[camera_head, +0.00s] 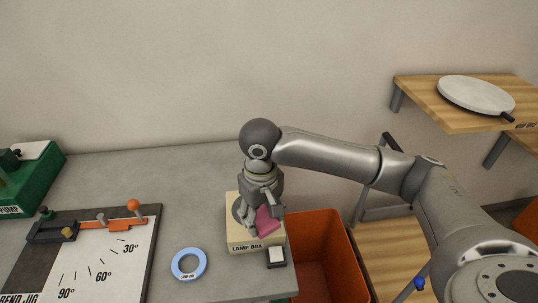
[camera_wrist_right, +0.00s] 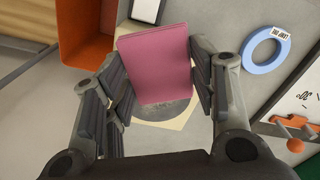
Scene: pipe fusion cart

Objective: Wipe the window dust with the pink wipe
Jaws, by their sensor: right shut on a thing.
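My right gripper (camera_head: 262,208) points down over the cream lamp box (camera_head: 240,247) on the grey bench. It is shut on the pink wipe (camera_head: 268,222), a folded square pad. In the right wrist view the wipe (camera_wrist_right: 157,62) sits between the two fingers (camera_wrist_right: 160,72). The lamp box's round grey window (camera_wrist_right: 166,110) shows speckled below the wipe, which covers much of it. In the head view the window (camera_head: 238,212) is partly hidden by the gripper. I cannot tell whether the wipe touches the window. My left gripper is not in view.
An orange bin (camera_head: 330,260) stands beyond the bench's right edge. A blue tape ring (camera_head: 189,264) and a bend jig (camera_head: 125,260) lie to the left. The bench behind is clear.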

